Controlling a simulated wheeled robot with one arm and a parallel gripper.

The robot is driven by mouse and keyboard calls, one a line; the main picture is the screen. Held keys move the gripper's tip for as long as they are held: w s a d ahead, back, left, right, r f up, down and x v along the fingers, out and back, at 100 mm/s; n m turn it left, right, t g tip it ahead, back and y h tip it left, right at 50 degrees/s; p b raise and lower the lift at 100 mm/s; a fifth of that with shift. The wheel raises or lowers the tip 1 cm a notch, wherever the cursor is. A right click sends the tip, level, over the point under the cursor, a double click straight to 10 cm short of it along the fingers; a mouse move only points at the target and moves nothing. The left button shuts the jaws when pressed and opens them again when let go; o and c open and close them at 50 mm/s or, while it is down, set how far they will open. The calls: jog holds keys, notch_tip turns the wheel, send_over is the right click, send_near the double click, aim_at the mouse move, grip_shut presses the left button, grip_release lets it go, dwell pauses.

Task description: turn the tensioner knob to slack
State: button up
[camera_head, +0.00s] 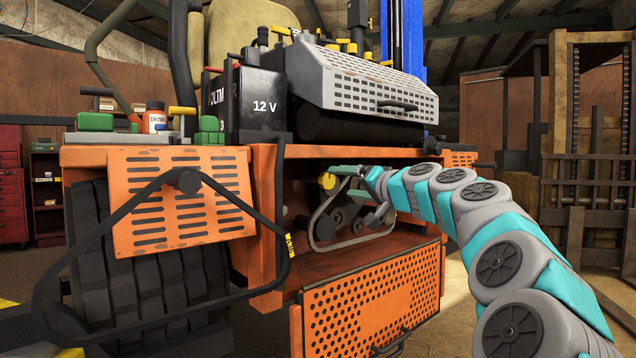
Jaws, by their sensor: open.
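A yellow round knob (327,181), the likely tensioner knob, sits at the upper left of the belt drive inside the open orange bay; no label or pointer on it can be read. A grey belt (318,222) runs around dark pulleys below and to the right of it. My gripper (345,182) reaches into the bay from the right. Its green-grey fingers are open and close beside the knob's right side. Whether a finger touches the knob cannot be told. The fingers partly hide the upper belt and pulleys.
The orange deck edge (350,152) runs just above my gripper. A perforated orange panel (370,300) hangs open below the bay. A 12 V battery (262,103) and a grey vented cover (365,85) stand above.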

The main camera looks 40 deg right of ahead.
aim_at(329, 181)
jog(key=w, duration=0.6)
jog(key=shift+d+f, duration=0.15)
jog(key=shift+d, duration=0.05)
jog(key=shift+w, duration=0.8)
jog(key=shift+c, duration=0.2)
grip_shut()
